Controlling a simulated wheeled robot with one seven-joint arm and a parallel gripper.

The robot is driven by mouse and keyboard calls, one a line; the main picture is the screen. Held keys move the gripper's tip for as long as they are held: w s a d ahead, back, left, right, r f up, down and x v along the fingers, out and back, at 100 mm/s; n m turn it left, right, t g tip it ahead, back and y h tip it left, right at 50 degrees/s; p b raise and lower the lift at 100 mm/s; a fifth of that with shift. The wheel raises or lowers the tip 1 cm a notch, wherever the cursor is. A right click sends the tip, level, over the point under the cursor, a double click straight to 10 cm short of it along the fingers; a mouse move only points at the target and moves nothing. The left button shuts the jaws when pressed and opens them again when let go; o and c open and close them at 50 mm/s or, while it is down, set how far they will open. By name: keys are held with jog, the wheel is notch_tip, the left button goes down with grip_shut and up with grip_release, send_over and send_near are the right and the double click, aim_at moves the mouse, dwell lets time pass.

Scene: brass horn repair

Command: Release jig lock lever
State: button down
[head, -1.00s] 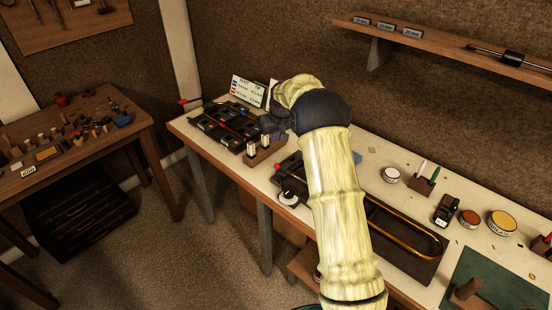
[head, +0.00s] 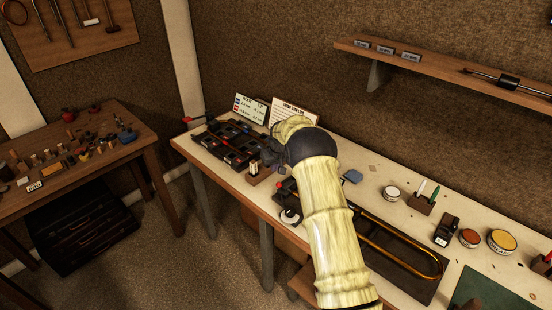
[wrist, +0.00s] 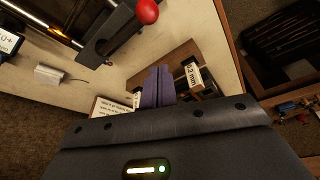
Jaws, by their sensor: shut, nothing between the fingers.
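In the wrist view a red ball knob (wrist: 147,11) stands at the end of a dark block (wrist: 108,27), at the top. My gripper (head: 268,152) is near the jig's right end, partly hidden by my arm. In the wrist view its purple fingers (wrist: 157,72) are shut together and empty, apart from the red knob.
A wooden block (head: 262,176) with white-labelled gauges stands close by my gripper; one label (wrist: 193,73) ends in "2 mm". Two cards (head: 250,108) stand behind the jig. A dark tray (head: 420,279) with a brass slide lies to the right.

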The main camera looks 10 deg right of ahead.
aim_at(286, 180)
jog(key=shift+s+d+f+p, duration=0.15)
jog(key=shift+s+f+p, duration=0.5)
jog(key=shift+s+p, duration=0.15)
jog(key=shift+s+d+f+p, duration=0.15)
jog(key=shift+s+f+p, duration=0.5)
jog(key=shift+s+p, duration=0.15)
